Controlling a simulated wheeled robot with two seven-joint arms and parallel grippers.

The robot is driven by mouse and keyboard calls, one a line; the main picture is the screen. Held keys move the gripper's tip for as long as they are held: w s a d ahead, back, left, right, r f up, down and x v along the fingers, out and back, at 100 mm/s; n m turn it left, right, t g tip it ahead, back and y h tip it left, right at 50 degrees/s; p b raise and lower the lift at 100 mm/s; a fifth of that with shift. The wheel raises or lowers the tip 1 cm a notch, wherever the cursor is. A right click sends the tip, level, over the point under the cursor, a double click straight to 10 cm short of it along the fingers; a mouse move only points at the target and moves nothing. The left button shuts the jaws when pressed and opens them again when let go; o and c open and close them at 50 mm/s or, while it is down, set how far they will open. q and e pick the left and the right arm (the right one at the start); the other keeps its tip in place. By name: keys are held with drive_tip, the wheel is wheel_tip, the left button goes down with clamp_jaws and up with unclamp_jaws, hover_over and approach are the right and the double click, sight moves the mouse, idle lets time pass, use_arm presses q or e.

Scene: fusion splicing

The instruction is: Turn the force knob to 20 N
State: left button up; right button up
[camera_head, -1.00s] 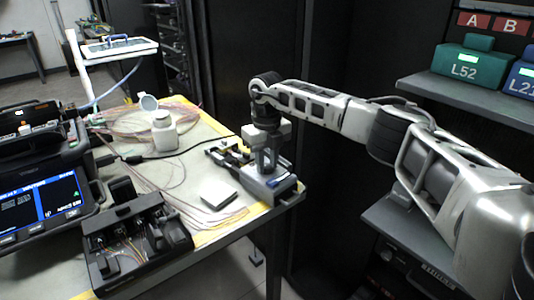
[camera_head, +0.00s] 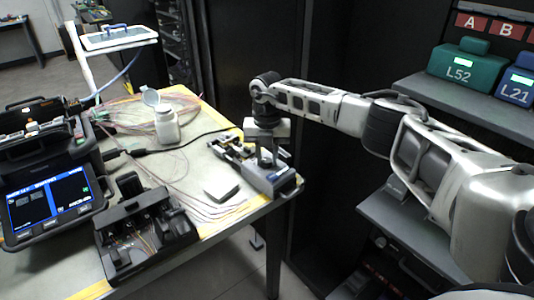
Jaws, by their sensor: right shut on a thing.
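A grey device with a blue body (camera_head: 277,181) sits at the right corner of the table. My right gripper (camera_head: 268,163) points straight down onto the top of this device and is shut on a small part there. That part looks like the force knob, but the fingers hide it, and no force reading can be made out. My left gripper is not in view.
A splicer with a lit screen (camera_head: 45,203) and a black open case (camera_head: 145,232) stand at the left of the table (camera_head: 215,235). A shelf holds a green box (camera_head: 466,70) and a blue box (camera_head: 518,88).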

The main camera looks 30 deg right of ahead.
sight(267, 160)
idle(0.4)
drive_tip(key=o, duration=1)
wheel_tip(267, 160, up, 16)
drive_tip(key=shift+r+b, duration=0.1)
drive_tip(key=shift+b, duration=0.3)
